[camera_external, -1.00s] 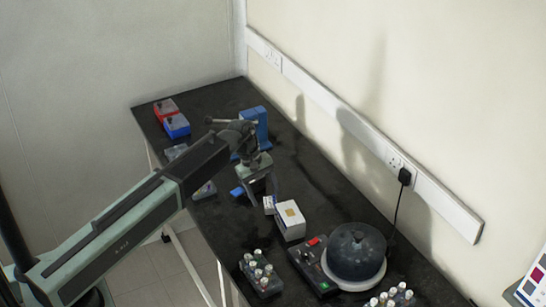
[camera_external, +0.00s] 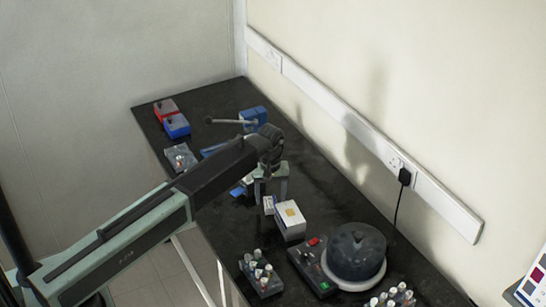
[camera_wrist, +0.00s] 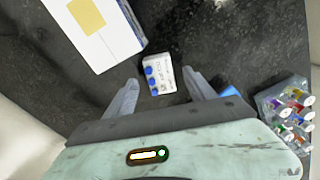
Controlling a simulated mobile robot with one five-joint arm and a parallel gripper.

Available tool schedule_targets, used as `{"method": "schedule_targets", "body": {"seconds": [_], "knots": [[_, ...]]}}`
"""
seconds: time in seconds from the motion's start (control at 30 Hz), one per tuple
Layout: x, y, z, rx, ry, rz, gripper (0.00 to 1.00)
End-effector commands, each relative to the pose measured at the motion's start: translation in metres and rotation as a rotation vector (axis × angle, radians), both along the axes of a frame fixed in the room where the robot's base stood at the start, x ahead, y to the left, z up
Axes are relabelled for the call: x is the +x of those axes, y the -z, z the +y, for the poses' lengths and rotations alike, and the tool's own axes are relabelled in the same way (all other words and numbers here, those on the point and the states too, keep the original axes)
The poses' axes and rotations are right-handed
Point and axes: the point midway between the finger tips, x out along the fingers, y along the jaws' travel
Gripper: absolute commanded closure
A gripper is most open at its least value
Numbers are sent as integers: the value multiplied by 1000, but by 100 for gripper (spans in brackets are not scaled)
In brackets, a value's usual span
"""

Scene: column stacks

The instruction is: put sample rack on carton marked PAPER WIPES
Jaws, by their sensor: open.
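A small white block with blue round caps and small print, which looks like the sample rack (camera_wrist: 160,78), lies on the dark bench. In the wrist view it is just ahead of my fingertips, between their lines; I cannot tell if they touch it. It also shows in the external view (camera_external: 268,204), just below my gripper (camera_external: 271,196). My gripper (camera_wrist: 159,80) is open and empty, pointing down. A white carton with a yellow square on top (camera_external: 291,219) stands close beside the block; it also shows in the wrist view (camera_wrist: 88,22). I cannot read PAPER WIPES on it.
A rack of colour-capped vials (camera_wrist: 288,110) is at the right in the wrist view. In the external view, another vial rack (camera_external: 261,277) and a dark-domed device (camera_external: 355,252) stand nearer. Blue (camera_external: 177,126) and red (camera_external: 165,107) boxes are at the far end.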

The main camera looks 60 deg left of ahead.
Motion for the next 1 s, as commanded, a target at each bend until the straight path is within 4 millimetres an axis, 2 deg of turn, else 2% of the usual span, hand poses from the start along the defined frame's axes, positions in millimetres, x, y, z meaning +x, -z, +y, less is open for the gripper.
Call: {"method": "schedule_targets", "body": {"seconds": [0.03, 0.1, 0.33, 0.57, 0.83, 1.0], "knots": [[0, 18, 0, 0, 0, 0, 36], [0, 23, 0, 0, 0, 0, 36], [0, 19, 0, 0, 0, 0, 36], [0, 19, 0, 0, -1, -1, 100], [0, 18, 0, 0, -1, -1, 100], [0, 4, 0, 0, -1, 0, 100]]}}
